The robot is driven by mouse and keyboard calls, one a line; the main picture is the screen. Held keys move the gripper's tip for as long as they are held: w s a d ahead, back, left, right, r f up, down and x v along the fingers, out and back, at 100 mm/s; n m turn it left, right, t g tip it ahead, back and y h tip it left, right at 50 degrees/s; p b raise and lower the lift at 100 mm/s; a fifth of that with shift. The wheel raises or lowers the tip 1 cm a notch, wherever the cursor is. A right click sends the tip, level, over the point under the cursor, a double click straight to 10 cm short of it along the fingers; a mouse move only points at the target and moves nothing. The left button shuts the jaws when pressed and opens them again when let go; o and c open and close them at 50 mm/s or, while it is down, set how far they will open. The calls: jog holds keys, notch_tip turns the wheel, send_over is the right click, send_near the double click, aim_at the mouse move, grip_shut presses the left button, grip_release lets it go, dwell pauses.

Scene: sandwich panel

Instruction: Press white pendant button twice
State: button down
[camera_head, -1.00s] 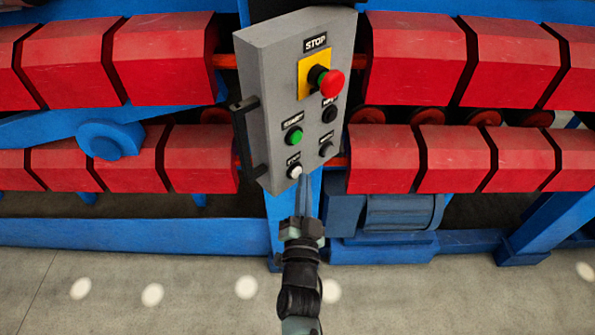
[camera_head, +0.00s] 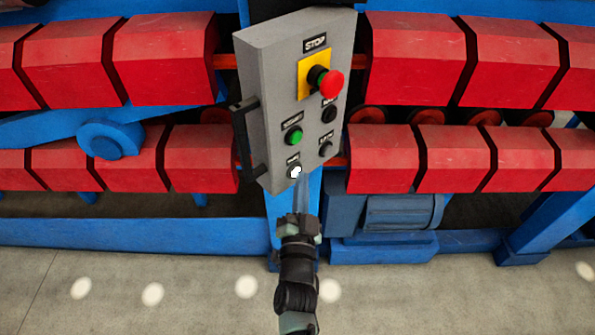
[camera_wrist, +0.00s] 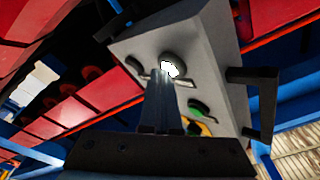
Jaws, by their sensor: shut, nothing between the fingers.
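The grey pendant box (camera_head: 262,95) hangs tilted in front of the machine. Its white button (camera_head: 295,171) is at the bottom left of its face and looks bright, as if lit. My gripper (camera_head: 302,175) is shut and empty, pointing up at this button. In the wrist view, the tips of my gripper (camera_wrist: 160,76) overlap the lower left edge of the white button (camera_wrist: 171,66). They are at or very near it; I cannot tell whether they touch. The small label above the button is too blurred to read.
Above the white button are a green button (camera_head: 293,135), two black buttons, one of them low right (camera_head: 325,149), and a red STOP knob (camera_head: 331,83) on yellow. A black handle (camera_head: 248,138) juts from the box's left side. Red rollers (camera_head: 420,60) and blue framework stand behind.

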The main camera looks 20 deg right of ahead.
jog(key=shift+s+d+b, duration=0.3)
jog(key=shift+s+d, duration=0.05)
jog(key=shift+s, duration=0.35)
jog(key=s+b, duration=0.1)
jog(key=s+d+b, duration=0.1)
jog(key=s, duration=0.1)
jog(key=s+d+b, duration=0.1)
jog(key=shift+s+d+b, duration=0.1)
jog(key=shift+s+b, duration=0.15)
jog(key=shift+b, duration=0.05)
dwell(0.9)
